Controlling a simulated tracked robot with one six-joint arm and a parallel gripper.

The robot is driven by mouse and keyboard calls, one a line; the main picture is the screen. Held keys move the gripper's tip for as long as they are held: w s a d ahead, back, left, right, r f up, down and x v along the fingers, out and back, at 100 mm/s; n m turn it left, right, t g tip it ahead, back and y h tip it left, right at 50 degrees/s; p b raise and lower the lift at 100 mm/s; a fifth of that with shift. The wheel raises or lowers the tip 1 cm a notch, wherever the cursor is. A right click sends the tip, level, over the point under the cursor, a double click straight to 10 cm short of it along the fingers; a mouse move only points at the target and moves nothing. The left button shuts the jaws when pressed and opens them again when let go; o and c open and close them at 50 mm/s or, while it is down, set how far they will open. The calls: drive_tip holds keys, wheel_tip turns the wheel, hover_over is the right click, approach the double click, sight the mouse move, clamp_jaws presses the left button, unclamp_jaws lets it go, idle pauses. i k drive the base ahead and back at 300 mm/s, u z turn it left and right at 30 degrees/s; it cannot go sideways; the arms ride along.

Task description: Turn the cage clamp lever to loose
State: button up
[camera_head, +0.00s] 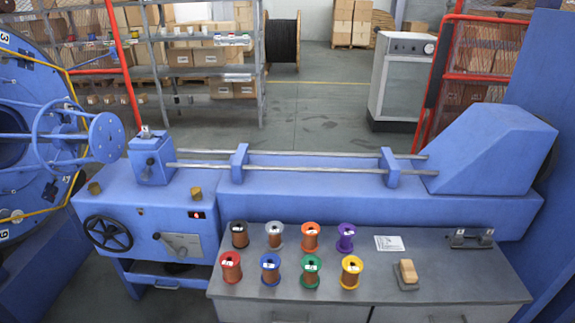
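A grey plate (183,246) with a small dark lever (170,243) is on the front of the blue machine base, left of centre. The lever looks tilted, but its markings are too small to read, and I cannot tell for certain that it is the cage clamp lever. A black handwheel (108,234) is to its left. The blue cage (35,130), with yellow lines and numbered labels, stands at the far left and is partly cut off by the picture edge. My gripper and arm are not in view.
A grey bench (450,275) at front right holds several coloured wire spools (311,271), a white card (389,243), a wooden block (408,271) and a metal bracket (471,239). A small panel (196,214) shows a red light. Red-framed mesh guards stand behind; open floor (320,110) lies beyond.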

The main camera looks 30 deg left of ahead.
sight(146, 174)
drive_tip(key=u, duration=2.65)
drive_tip(key=i, duration=0.6)
drive_tip(key=u, duration=0.75)
drive_tip(key=i, duration=1.4)
drive_tip(key=z, duration=0.15)
